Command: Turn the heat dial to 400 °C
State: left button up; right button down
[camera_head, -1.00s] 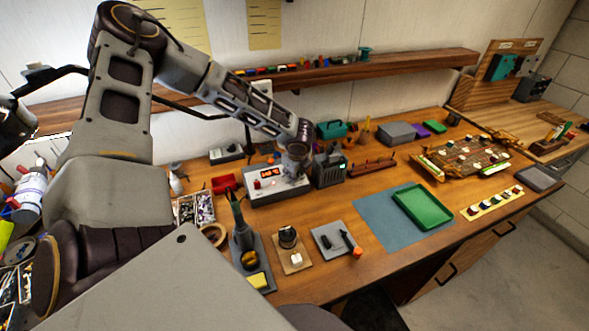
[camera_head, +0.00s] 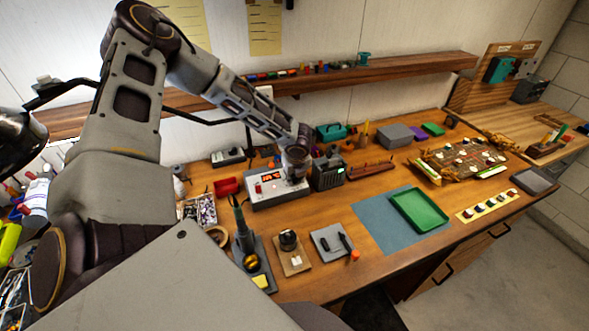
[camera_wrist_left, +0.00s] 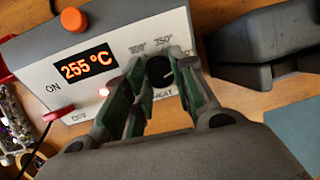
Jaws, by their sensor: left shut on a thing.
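The soldering station (camera_head: 275,191) is a pale box with a lit orange display, standing on the bench in the head view. In the left wrist view its display (camera_wrist_left: 86,65) reads 255 °C, and a red light glows near the ON and OFF marks. The black heat dial (camera_wrist_left: 160,71) sits on the front panel, with 300° and 350° printed above it; other marks are hidden by the fingers. My left gripper (camera_wrist_left: 157,85) is shut on the dial, with one green-lined finger on each side. It also shows over the station in the head view (camera_head: 296,176). My right gripper is not in view.
A dark grey box (camera_head: 327,174) stands close right of the station. A red tray (camera_head: 227,187) is to its left. The soldering iron stand (camera_head: 254,262) is in front. A green tray (camera_head: 418,211) lies on a blue mat at right.

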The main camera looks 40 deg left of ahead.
pick_arm(q)
jog(key=o, duration=1.1)
jog(key=shift+c, duration=0.2)
jog(key=shift+r, duration=0.15)
jog(key=v, duration=1.1)
jog(key=shift+r, duration=0.25)
jog(key=shift+s+d, duration=0.1)
jog(key=shift+d, duration=0.05)
dwell(0.4)
